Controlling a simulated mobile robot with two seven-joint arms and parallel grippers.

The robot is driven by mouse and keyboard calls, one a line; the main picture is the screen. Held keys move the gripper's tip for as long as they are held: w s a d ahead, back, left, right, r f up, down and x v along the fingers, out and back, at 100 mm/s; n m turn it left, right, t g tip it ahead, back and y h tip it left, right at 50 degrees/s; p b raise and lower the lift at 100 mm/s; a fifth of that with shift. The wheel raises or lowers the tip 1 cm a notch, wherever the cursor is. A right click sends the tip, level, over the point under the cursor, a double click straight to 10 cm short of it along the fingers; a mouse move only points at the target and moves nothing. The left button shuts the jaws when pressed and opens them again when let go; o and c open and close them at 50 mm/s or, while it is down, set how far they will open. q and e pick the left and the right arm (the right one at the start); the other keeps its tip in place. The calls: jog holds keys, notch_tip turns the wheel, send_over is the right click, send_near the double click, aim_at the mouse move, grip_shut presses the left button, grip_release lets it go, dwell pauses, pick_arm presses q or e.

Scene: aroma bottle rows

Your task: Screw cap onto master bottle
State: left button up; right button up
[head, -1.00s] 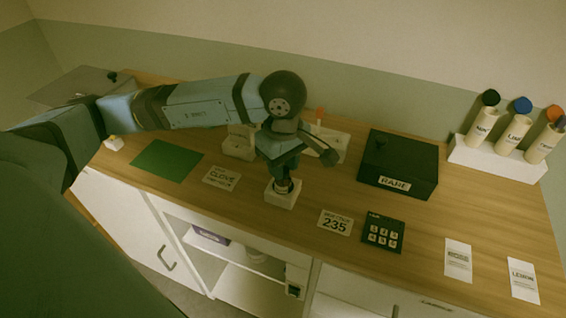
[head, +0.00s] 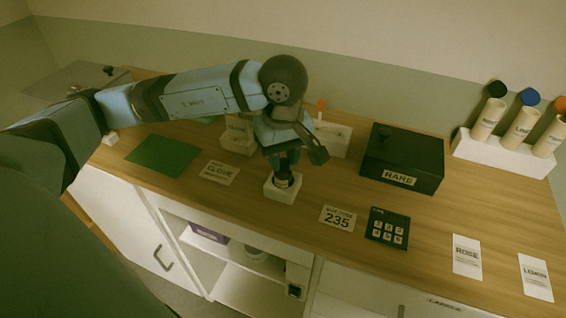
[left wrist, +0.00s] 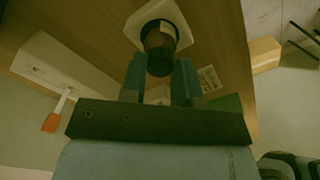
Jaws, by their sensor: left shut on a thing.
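The dark master bottle (head: 283,184) stands upright in a white square holder (head: 276,191) near the counter's front edge. My left gripper (head: 284,172) points straight down over it and is shut at its top. In the left wrist view the two fingers close on the dark round cap (left wrist: 160,64) at the bottle's mouth. The bottle's brown body (left wrist: 157,34) shows beyond it inside the holder. The cap and the bottle's neck are mostly hidden by the fingers, so I cannot tell how far down the cap sits. My right gripper is not in view.
A black box marked RARE (head: 402,160), a keypad (head: 387,228) and a 235 card (head: 337,218) lie to the right. A white rack (head: 500,155) of capped bottles stands far right. A green mat (head: 163,155) lies left. Small white holders stand behind my gripper.

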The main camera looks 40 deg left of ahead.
pick_arm(q)
jog(key=shift+f+m+b, duration=0.3)
jog(key=shift+m+b, duration=0.1)
jog(key=shift+b, duration=0.1)
jog(key=shift+m+b, duration=0.6)
jog(key=m+b, duration=0.3)
jog(key=shift+f+m+b, duration=0.1)
jog(key=shift+m+b, duration=0.2)
jog(key=shift+b, duration=0.1)
jog(key=m+b, duration=0.2)
jog(key=b, duration=0.1)
jog(key=shift+f+m, duration=0.15)
jog(key=shift+m, duration=0.25)
jog(key=m+b, duration=0.4)
jog(key=shift+m+b, duration=0.4)
jog(key=shift+r+m, duration=0.5)
jog(key=shift+m, duration=0.4)
jog(key=o, duration=0.8)
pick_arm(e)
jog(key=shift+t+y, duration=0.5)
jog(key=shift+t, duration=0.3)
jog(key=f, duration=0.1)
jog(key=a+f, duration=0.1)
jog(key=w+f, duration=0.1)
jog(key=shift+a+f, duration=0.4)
